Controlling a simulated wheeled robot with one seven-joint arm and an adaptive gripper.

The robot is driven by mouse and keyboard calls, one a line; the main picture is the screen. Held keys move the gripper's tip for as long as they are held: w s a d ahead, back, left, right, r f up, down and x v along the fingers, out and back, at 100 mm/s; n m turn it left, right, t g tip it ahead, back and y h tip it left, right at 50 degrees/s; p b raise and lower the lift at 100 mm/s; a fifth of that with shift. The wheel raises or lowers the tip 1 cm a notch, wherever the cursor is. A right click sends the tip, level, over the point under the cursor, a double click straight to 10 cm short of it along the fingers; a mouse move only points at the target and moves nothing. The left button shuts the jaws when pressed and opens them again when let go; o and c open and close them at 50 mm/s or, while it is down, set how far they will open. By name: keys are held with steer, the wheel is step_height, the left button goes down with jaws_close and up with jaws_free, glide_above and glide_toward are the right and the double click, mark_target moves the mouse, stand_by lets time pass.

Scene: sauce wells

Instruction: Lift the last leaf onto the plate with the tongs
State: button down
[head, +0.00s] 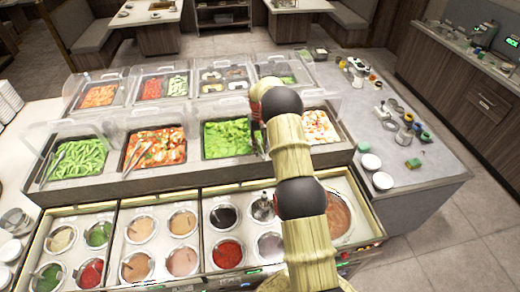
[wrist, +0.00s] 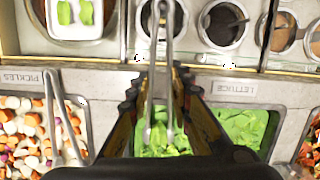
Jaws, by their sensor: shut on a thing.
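My gripper (wrist: 161,76) is shut on metal tongs (wrist: 160,50) in the wrist view. The tongs run up the picture, with one end over a sauce well and the other over the lettuce tray (wrist: 245,122). In the head view my arm hides the plate and most of the gripper; the lettuce tray (head: 227,138) is left of the arm.
Pickles (wrist: 25,125) with a second pair of tongs (wrist: 62,120) lie left of the lettuce. Clear guards (head: 130,122) cover the food trays. Open sauce wells (head: 228,253) fill the front counter. Bowls and jars stand on the grey side counter (head: 400,175).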

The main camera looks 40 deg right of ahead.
steer(key=s+a+p+v, duration=0.1)
steer(key=p+v, duration=0.3)
steer(key=v, duration=0.7)
steer(key=shift+s+r, duration=0.55)
steer(key=shift+r, duration=0.1)
